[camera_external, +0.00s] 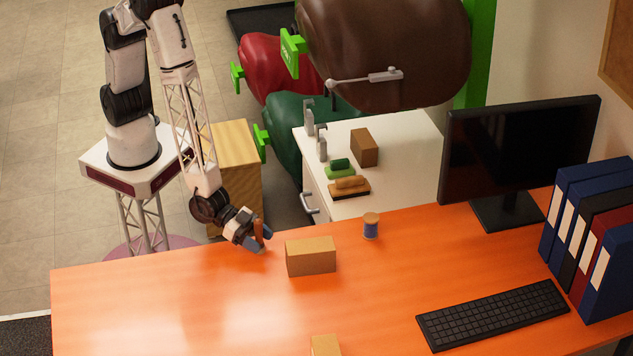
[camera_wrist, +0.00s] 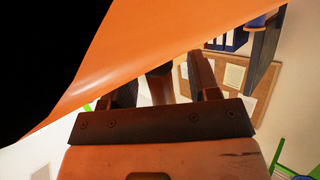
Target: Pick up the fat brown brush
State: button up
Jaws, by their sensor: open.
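A fat brown brush-like thing (camera_external: 349,184), with a tan-brown top on a dark base, lies on the white cabinet behind the desk. A smaller green one (camera_external: 340,168) lies just behind it. My gripper (camera_external: 262,238) is over the back left edge of the orange desk, well to the left of the brown brush and apart from it. In the wrist view my gripper (camera_wrist: 165,82) is open, and I see nothing clearly held between its fingers. The brush cannot be made out in the wrist view.
On the orange desk (camera_external: 190,310) stand a tan box (camera_external: 310,257), a blue spool (camera_external: 371,226), a monitor (camera_external: 515,150), a keyboard (camera_external: 493,314) and binders (camera_external: 590,225). A brown block (camera_external: 364,147) and grey bottles (camera_external: 321,143) stand on the white cabinet (camera_external: 405,150).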

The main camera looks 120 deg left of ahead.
aim_at(259, 229)
dwell(0.4)
jog(key=c, duration=1)
jog(key=shift+r, duration=0.2)
jog(key=shift+r, duration=1.7)
jog(key=s+a, duration=0.1)
jog(key=s, duration=0.4)
jog(key=s+a, duration=0.2)
jog(key=s, duration=0.3)
jog(key=s+a+r, duration=0.1)
jog(key=s+a, duration=0.1)
jog(key=s, duration=0.3)
jog(key=shift+s+r, duration=0.1)
